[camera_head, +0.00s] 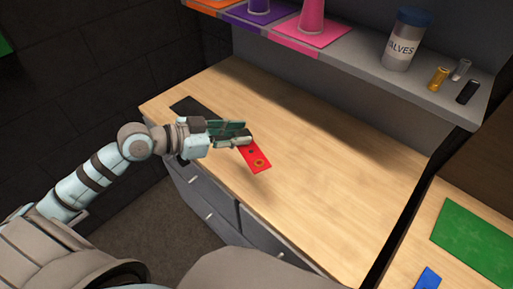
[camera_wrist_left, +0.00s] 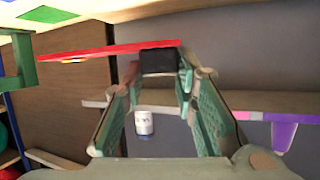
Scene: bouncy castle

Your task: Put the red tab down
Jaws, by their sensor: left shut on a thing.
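In the left wrist view, which looks upside down, the red tab (camera_wrist_left: 105,50) shows nearly edge-on. A black block (camera_wrist_left: 159,61) at its end sits between the fingertips. A gap shows between the tab and the counter surface there. My right gripper is not in view.
A dark flat strip (camera_head: 195,106) lies at the counter's back left. A shelf (camera_head: 350,75) above holds a valves jar (camera_head: 407,42), small cylinders and coloured cones. A green mat (camera_head: 475,243) and a blue piece (camera_head: 428,278) lie at right. The counter's middle is clear.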

